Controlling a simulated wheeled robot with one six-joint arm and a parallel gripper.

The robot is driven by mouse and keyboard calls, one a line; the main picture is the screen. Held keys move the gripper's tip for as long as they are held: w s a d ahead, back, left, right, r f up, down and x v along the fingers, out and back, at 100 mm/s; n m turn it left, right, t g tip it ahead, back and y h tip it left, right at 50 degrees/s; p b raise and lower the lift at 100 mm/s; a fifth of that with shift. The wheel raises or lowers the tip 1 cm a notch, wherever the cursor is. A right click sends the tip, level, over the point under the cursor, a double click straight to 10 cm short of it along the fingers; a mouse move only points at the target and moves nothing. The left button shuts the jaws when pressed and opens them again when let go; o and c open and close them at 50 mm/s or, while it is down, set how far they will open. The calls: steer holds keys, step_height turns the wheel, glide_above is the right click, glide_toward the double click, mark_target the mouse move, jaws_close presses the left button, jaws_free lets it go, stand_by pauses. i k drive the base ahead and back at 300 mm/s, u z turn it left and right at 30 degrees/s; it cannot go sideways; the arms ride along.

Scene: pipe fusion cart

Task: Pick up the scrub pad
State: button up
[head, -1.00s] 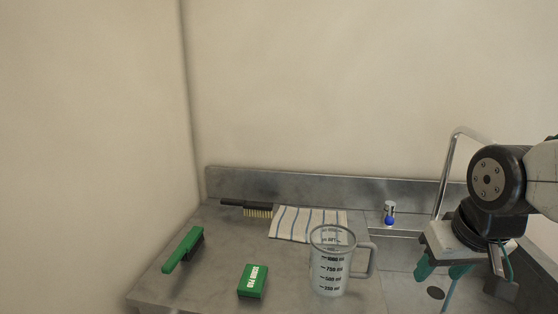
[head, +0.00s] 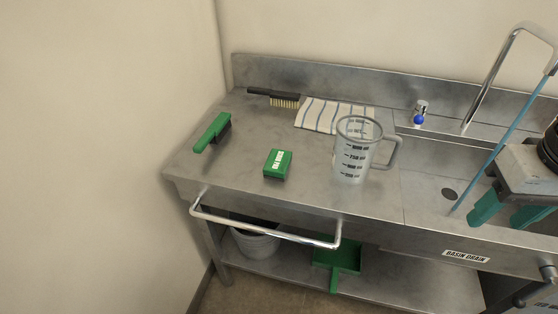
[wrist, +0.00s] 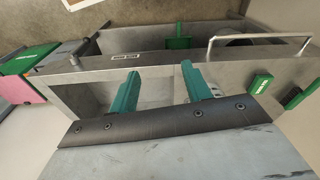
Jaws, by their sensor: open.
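The scrub pad looks to be the small green block with a white label (head: 278,163), lying flat on the left part of the steel counter. A green block with a white label also shows at the right of the wrist view (wrist: 262,83). My gripper (head: 508,214) is at the right edge of the head view, over the sink side and well right of the pad. Its two green fingers stand apart with nothing between them, as the wrist view shows (wrist: 160,72).
A clear measuring jug (head: 351,160) stands right of the pad. A green brush (head: 212,132), a black-handled brush (head: 275,97) and a striped cloth (head: 328,114) lie around it. A rail (head: 265,232) runs along the counter front. A tall tap (head: 490,80) rises by the sink.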

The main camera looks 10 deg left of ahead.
mark_target(277, 166)
steer(key=k, duration=1.3)
steer(key=u, duration=0.65)
steer(key=i, duration=0.55)
steer(key=u, duration=0.5)
steer(key=i, duration=0.7)
steer(key=z, duration=0.75)
steer(key=i, duration=0.45)
steer(key=z, duration=0.65)
